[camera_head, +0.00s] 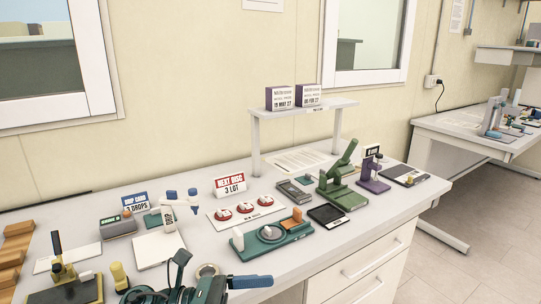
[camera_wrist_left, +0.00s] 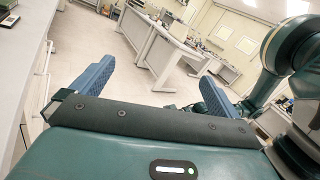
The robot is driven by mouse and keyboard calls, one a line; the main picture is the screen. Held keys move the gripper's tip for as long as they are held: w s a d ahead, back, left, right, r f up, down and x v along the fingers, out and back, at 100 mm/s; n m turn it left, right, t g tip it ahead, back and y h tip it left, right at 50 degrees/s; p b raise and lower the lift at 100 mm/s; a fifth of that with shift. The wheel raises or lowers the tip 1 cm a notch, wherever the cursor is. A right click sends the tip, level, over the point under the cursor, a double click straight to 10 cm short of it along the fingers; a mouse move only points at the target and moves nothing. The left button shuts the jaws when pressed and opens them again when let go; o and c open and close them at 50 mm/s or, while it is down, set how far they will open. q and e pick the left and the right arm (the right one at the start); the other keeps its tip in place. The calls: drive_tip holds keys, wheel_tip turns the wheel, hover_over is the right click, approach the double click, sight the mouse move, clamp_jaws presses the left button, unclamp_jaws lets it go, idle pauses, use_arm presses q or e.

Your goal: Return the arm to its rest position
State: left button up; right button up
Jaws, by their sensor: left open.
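My left gripper (camera_wrist_left: 157,68) shows in the left wrist view with its two blue fingers spread wide apart and nothing between them. It points out over the open floor, beside the front of a bench. In the head view, teal arm parts and a blue finger show at the bottom edge, low in front of the bench; the rest is cut off. A teal arm link of mine stands at the right of the left wrist view. No right gripper can be made out.
The white bench (camera_head: 205,265) carries a red-signed tray (camera_head: 222,219), a teal fixture (camera_head: 273,237), a green press (camera_head: 337,185), a purple press (camera_head: 372,178) and a raised shelf (camera_head: 335,104). Wooden blocks (camera_head: 14,252) lie at left. A second bench (camera_head: 470,128) stands right, across clear floor.

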use_arm(q)
drive_tip(key=a+f+n+t+y, duration=0.45)
drive_tip(key=n+t, duration=0.35)
drive_tip(key=n, duration=0.9)
drive_tip(key=a+f+n+t+y, duration=0.3)
drive_tip(key=f+n+t+y, duration=0.35)
drive_tip(key=n, duration=0.95)
drive_tip(key=s+a+f+n+g+y, duration=0.2)
drive_tip(key=s+f+n, duration=0.3)
drive_tip(key=f+n, duration=0.2)
drive_tip(key=s+a+f+n+g+y, duration=0.2)
drive_tip(key=s+f+n, duration=0.4)
drive_tip(key=n, duration=0.1)
drive_tip(key=shift+a+f+y, duration=0.25)
drive_tip(key=shift+f+y, duration=0.05)
drive_tip(key=shift+f, duration=0.1)
drive_tip(key=shift+s+g, duration=0.1)
drive_tip(key=shift+g, duration=0.15)
drive_tip(key=shift+c, duration=0.3)
